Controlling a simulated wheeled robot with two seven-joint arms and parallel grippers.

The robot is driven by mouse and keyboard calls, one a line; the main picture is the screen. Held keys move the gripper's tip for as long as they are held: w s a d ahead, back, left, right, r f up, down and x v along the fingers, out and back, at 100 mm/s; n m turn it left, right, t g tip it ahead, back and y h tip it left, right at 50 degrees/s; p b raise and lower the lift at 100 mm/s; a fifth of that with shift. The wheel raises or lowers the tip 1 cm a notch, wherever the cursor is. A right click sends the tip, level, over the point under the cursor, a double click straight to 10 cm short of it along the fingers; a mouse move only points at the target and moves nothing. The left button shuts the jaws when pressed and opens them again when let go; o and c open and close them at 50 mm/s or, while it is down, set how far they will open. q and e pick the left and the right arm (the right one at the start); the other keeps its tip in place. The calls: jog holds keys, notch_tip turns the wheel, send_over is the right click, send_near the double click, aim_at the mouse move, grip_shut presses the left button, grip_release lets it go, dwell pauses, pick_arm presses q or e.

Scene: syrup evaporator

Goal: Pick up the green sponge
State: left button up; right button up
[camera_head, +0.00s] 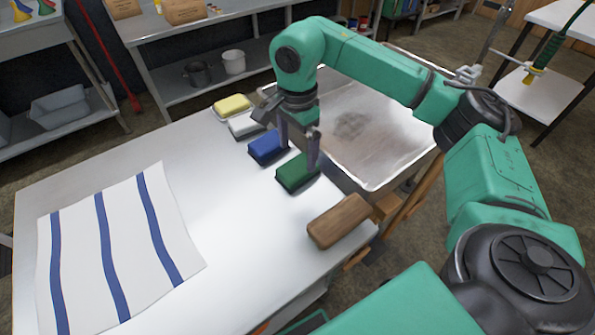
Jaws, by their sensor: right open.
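The green sponge (292,175) lies on the white table (225,215), near its right edge, with a darker layer underneath. My right gripper (298,157) points down just above the sponge's far side. Its fingers are apart, one by the sponge's far left and one by its right end. I cannot tell whether the fingers touch the sponge. Nothing shows between the fingers. My left gripper is not in the picture.
A blue sponge (266,148), a white sponge (244,124) and a yellow sponge (232,106) lie in a row behind. A brown wooden block (338,221) lies in front. A metal pan (375,135) stands right. A striped towel (120,245) covers the left side.

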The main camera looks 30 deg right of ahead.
notch_tip(320, 180, down, 5)
jog(key=shift+s+f+p, duration=0.15)
jog(key=shift+f+p, duration=0.05)
jog(key=shift+p, duration=0.25)
jog(key=shift+f, duration=0.35)
jog(key=c, duration=1.2)
notch_tip(320, 180, up, 14)
notch_tip(320, 180, up, 6)
jog(key=p, duration=0.2)
send_over(298, 166)
jog(key=shift+r, duration=0.1)
